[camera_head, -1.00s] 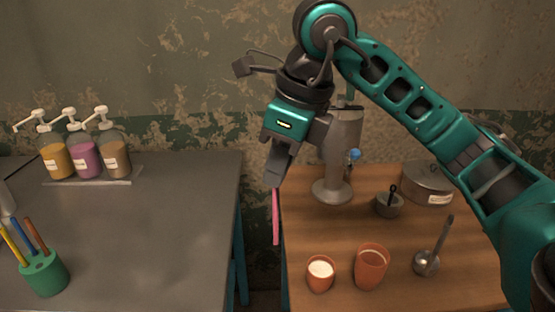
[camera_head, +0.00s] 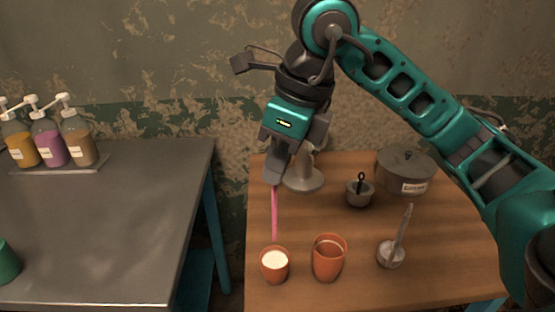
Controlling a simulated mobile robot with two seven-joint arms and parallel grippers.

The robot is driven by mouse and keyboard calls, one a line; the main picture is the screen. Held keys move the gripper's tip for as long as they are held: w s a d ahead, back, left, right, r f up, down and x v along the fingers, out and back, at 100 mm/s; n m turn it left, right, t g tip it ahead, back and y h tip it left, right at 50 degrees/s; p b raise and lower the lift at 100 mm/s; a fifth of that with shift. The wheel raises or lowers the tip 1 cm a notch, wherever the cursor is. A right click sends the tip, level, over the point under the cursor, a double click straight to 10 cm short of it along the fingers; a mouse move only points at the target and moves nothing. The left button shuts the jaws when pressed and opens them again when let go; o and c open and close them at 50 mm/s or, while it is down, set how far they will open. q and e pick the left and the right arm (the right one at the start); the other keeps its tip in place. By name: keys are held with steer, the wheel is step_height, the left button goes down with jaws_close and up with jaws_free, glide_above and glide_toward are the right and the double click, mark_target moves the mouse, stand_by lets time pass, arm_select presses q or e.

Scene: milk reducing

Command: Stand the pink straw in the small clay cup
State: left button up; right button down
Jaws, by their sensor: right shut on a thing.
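The pink straw (camera_head: 275,213) hangs nearly upright from my right gripper (camera_head: 275,178), which is shut on its upper end. The straw's lower end shows just above and behind the rim of the small clay cup (camera_head: 275,271); I cannot tell whether it is over the opening. The small clay cup stands upright on the wooden table (camera_head: 420,285) and holds something white. A larger clay cup (camera_head: 329,262) stands just to its right. My left gripper is not in view.
A ladle-like metal tool (camera_head: 393,250), a small grey pot (camera_head: 359,194) and a large lidded pot (camera_head: 407,170) stand to the right. A grey metal table (camera_head: 110,225) with several pump bottles (camera_head: 50,148) is on the left, across a gap.

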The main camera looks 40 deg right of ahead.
arm_select(q)
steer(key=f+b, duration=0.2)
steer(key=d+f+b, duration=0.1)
steer(key=b, duration=0.2)
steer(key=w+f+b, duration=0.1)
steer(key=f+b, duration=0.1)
steer(key=b, duration=0.1)
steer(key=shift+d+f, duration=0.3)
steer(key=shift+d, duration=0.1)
arm_select(e)
step_height(320, 180, down, 10)
steer(key=shift+r, duration=0.15)
steer(key=c, duration=0.8)
jaws_free()
